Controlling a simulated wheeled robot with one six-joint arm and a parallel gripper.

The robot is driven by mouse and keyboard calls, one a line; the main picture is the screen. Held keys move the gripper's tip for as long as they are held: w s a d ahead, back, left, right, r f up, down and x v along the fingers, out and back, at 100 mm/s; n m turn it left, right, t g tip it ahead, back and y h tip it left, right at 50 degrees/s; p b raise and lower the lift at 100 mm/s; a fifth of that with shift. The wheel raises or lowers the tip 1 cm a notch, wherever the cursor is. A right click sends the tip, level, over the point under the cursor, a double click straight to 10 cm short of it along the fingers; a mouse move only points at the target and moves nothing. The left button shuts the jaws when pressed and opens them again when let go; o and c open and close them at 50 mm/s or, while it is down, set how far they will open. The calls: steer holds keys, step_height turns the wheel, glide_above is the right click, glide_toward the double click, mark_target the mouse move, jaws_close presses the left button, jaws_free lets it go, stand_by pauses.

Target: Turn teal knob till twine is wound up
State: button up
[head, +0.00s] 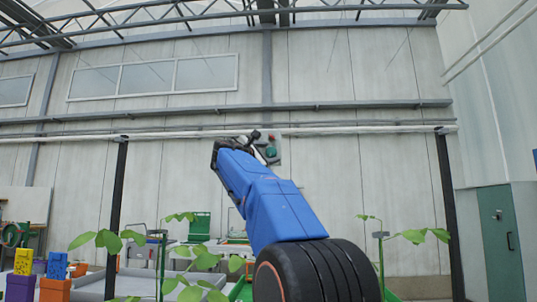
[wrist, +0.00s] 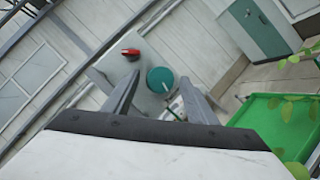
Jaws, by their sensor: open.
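The teal knob (wrist: 160,80) is round and sits on a pale grey panel (wrist: 108,72) in the wrist view. My gripper (wrist: 159,84) is open, with one finger on each side of the knob in the picture. I cannot tell whether the fingers touch it or how far in front they are. In the head view the teal knob (head: 271,152) shows small beside the end of my blue arm, where my gripper (head: 259,148) is mostly hidden. I cannot make out the twine for certain in either view.
A red knob (wrist: 130,52) sits on the same panel, up and left of the teal one. A green tray (wrist: 275,125) lies at the right of the wrist view. Dark posts (head: 117,200) and leafy plants (head: 195,265) flank my arm; a green door (head: 503,242) stands at right.

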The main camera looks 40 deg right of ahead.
steer(key=shift+d, duration=0.1)
steer(key=c, duration=1.1)
steer(key=shift+o, duration=0.2)
steer(key=shift+m, duration=0.4)
steer(key=shift+w+m+g+y, duration=0.1)
steer(key=shift+m+g+y, duration=0.3)
steer(key=shift+m, duration=0.5)
steer(key=m, duration=0.1)
steer(key=m+y, duration=0.1)
steer(key=m, duration=0.2)
steer(key=shift+r+g+y, duration=0.3)
steer(key=shift+g+y, duration=0.1)
steer(key=m+y, duration=0.2)
steer(key=m, duration=0.1)
steer(key=shift+r+m, duration=0.1)
steer(key=shift+m, duration=0.3)
steer(key=shift+m+y, duration=0.5)
steer(key=shift+m, duration=0.1)
